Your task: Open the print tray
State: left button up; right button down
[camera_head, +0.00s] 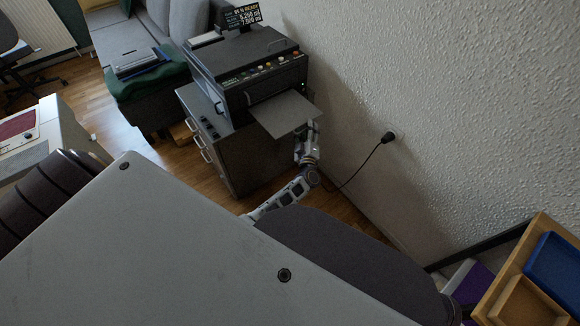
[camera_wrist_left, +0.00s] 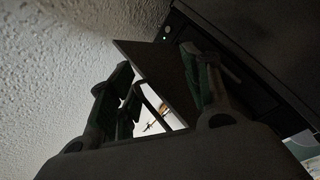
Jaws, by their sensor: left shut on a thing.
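The print tray (camera_head: 285,113) is a flat grey plate. It sticks out from the front slot of the dark printer (camera_head: 250,65), tilted in the picture towards the wall. My left gripper (camera_head: 313,127) is at the tray's outer right corner and is shut on its edge. In the left wrist view, the tray (camera_wrist_left: 150,68) reaches in between the two fingers of my left gripper (camera_wrist_left: 160,92). The exact contact is dark and partly hidden there. My right gripper is not in view.
The printer stands on a grey drawer cabinet (camera_head: 240,158) beside a white textured wall (camera_head: 440,80). A black cable and plug (camera_head: 386,138) hang at the wall near my left arm. A sofa (camera_head: 150,35) is behind left. Wooden trays (camera_head: 530,290) are at the lower right.

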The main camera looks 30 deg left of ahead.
pick_arm(q)
jog(key=o, duration=1)
jog(key=s+f+m+h, duration=0.1)
jog(key=f, duration=0.1)
jog(key=s+d+f+m+h+p, duration=0.1)
jog(key=f, duration=0.1)
jog(key=s+d+f+m, duration=0.1)
jog(key=f, duration=0.1)
jog(key=shift+h, duration=0.4)
jog(key=f+m, duration=0.1)
jog(key=d+f+h+p, duration=0.1)
jog(key=s+f+m+h, duration=0.1)
jog(key=f, duration=0.1)
jog(key=shift+d+m+g+p, duration=0.25)
jog(key=shift+m+g+p, duration=0.05)
jog(key=shift+p, duration=0.1)
jog(key=c, duration=0.6)
jog(key=shift+s+f+h, duration=0.15)
jog(key=shift+f+h, duration=0.15)
jog(key=shift+f, duration=0.05)
jog(key=c, duration=0.5)
jog(key=s+d+f+m+g+h+p, duration=0.1)
jog(key=s+f+m+g+h+p, duration=0.3)
jog(key=s+f, duration=0.9)
jog(key=shift+s+d+f+m+g+p, duration=0.2)
jog(key=shift+s+m+g+p, duration=0.5)
jog(key=shift+s+m+p, duration=0.6)
jog(key=shift+s, duration=0.3)
